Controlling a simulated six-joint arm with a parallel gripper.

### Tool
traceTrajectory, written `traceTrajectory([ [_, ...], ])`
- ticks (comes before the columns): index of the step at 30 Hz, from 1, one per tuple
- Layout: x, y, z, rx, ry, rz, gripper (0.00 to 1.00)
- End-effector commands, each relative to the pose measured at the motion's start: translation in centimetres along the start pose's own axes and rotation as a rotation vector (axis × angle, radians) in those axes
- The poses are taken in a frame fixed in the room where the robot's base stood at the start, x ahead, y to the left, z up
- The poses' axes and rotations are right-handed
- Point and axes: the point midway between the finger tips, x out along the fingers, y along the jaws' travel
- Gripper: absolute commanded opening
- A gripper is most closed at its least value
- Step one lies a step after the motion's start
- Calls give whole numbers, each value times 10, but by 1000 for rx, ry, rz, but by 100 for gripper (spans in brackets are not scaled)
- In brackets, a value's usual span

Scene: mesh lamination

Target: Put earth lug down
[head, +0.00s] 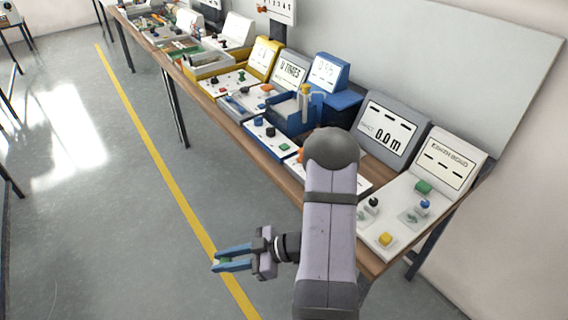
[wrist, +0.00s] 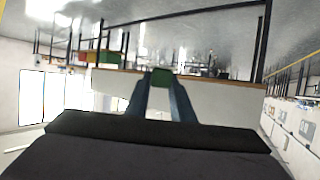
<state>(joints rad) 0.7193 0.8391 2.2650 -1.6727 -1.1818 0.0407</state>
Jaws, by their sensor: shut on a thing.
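My gripper (head: 215,260) is out over the grey floor by the yellow line, left of the bench, its two blue fingers pointing left. It is shut on a small green piece (head: 223,262), which looks like the earth lug. The wrist view shows the green earth lug (wrist: 162,75) between the tips of my gripper (wrist: 161,84). Most of the lug is hidden by the fingers in the head view. The gripper is clear of the bench and touches nothing else.
A long wooden bench (head: 371,262) runs from upper left to lower right. It carries a white panel (head: 400,223) with coloured knobs, a grey display (head: 389,132), blue units (head: 328,74) and yellow units (head: 263,60). My arm hides part of it. The floor (head: 110,230) is free.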

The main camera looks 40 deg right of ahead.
Motion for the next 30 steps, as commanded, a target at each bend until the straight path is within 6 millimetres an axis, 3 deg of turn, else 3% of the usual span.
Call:
traceTrajectory([
  [5,-24,18,9,31,0,79,0],
  [11,-84,54,23,97,-1,245,0],
  [18,-188,99,42,190,-2,475,0],
  [30,-350,133,60,314,-3,773,0],
])
